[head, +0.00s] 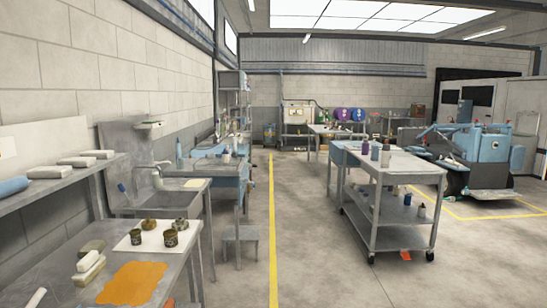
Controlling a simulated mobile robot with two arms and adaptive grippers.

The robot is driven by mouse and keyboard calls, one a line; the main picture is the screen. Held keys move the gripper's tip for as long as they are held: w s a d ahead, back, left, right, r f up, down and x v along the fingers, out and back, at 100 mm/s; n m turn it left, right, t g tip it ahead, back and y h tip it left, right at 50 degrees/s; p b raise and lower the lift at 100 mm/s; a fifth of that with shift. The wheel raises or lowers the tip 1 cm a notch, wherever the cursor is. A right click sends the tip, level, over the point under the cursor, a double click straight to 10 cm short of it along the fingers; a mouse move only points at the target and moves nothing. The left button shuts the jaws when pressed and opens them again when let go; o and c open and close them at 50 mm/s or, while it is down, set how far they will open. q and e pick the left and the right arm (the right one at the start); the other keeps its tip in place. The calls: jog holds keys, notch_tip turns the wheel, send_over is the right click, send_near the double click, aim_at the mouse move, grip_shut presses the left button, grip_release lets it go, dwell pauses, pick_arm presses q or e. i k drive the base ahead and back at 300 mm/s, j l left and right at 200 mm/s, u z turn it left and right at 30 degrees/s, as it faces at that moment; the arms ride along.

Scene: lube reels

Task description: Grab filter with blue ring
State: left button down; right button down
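I cannot make out a filter with a blue ring at this size. On the grey cart (405,165) at the right stand several small bottles or cylinders, among them a purple one (375,152) and a dark one (385,158). A blue-grey bench (222,170) in the left middle holds small items too small to tell. On a white sheet (154,238) on the near left bench stand several dark can-like pieces, one at the front right (170,238). Neither of my grippers is in view.
The near left bench also holds an orange cloth (132,284) and pale blocks (88,268). A sink unit (160,190) and a low stool (240,240) stand along the left side. A blue vehicle (485,155) stands at right. Open floor lies between bench and cart.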

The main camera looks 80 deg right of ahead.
aim_at(224, 158)
jog(key=z, duration=2.3)
jog(key=i+z, duration=0.2)
jog(key=i+l+z, duration=0.1)
jog(key=i, duration=0.35)
jog(key=i+l, duration=0.3)
jog(key=i, duration=0.15)
jog(key=i+l+z, duration=0.15)
jog(key=i, duration=0.3)
jog(key=i+l+z, duration=0.1)
jog(key=i, duration=0.35)
jog(key=i+u, duration=0.15)
jog(key=i, duration=0.5)
jog(key=i+l+u, duration=0.1)
jog(key=i, duration=0.55)
jog(key=i+l+u, duration=0.15)
jog(key=i, duration=0.5)
jog(key=l, duration=0.05)
